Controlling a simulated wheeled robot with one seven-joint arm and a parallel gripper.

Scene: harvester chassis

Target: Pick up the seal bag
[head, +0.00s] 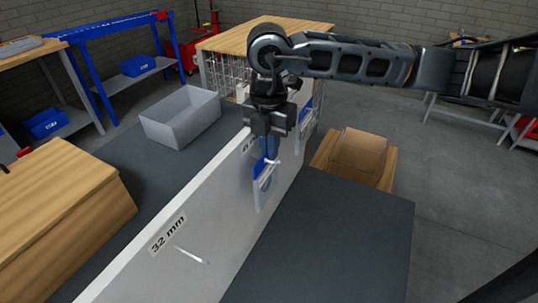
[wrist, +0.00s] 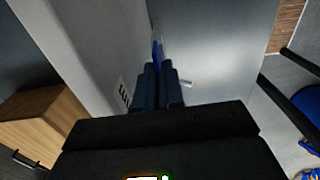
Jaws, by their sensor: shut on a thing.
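The seal bag (head: 262,190) is a flat bag, blue at the top and pale below. In the head view it hangs upright below my gripper (head: 270,150), in front of the light grey panel. My gripper points down and is shut on the bag's upper part. In the wrist view my gripper (wrist: 160,70) has its fingers close together, with a strip of blue (wrist: 157,50) showing just past the tips. Most of the bag is hidden there. A peg shows close by the bag; I cannot tell whether the bag still touches it.
The grey panel (head: 215,215) carries a "32 mm" label (head: 168,234) and a bare peg (head: 190,256). Another blue and white bag (head: 306,112) hangs farther along. A grey bin (head: 181,117) stands behind the panel. A cardboard box (head: 358,156) stands at right.

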